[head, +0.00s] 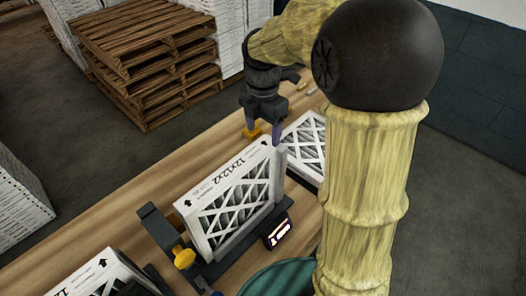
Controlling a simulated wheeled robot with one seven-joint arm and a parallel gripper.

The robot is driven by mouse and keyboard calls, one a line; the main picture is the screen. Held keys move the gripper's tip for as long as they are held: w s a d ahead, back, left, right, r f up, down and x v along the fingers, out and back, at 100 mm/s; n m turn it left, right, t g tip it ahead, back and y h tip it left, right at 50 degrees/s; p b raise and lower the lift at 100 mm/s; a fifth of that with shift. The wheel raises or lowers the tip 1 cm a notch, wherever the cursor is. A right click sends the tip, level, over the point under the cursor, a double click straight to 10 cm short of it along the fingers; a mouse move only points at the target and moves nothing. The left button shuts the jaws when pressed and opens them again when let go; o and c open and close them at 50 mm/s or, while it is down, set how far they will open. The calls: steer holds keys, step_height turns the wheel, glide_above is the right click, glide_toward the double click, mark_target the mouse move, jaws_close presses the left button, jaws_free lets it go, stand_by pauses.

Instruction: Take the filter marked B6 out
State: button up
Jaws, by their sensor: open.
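A white framed pleated filter (232,203) stands upright in a dark holder (236,262) on the wooden bench. Its top edge reads 12x12x2 with arrows; I see no legible B6 mark on it. A small lit display (279,233) sits at the holder's front right, its text too small to read. My gripper (264,133) is open, pointing down at the filter's far upper corner. Its purple fingers are close to that corner; I cannot tell whether they touch it. A second filter (307,137) lies behind, partly hidden by my arm.
Another filter (98,274) is cut off at the bottom left. A yellow knob (184,259) and dark clamp parts stand at the holder's left end. A green round thing (282,279) is at the bottom. Wooden pallets (147,48) stand beyond the bench. Bare bench (120,203) lies left.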

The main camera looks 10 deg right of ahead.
mark_target(263, 155)
step_height(263, 155, down, 10)
steer(key=shift+r+p, duration=0.15)
steer(key=shift+p, duration=0.5)
steer(key=c, duration=1.1)
steer(key=shift+c, duration=0.2)
steer(key=shift+s+a+r, duration=0.15)
steer(key=shift+a, duration=0.1)
steer(key=o, duration=0.7)
steer(key=shift+o, duration=0.2)
steer(key=shift+p, duration=0.3)
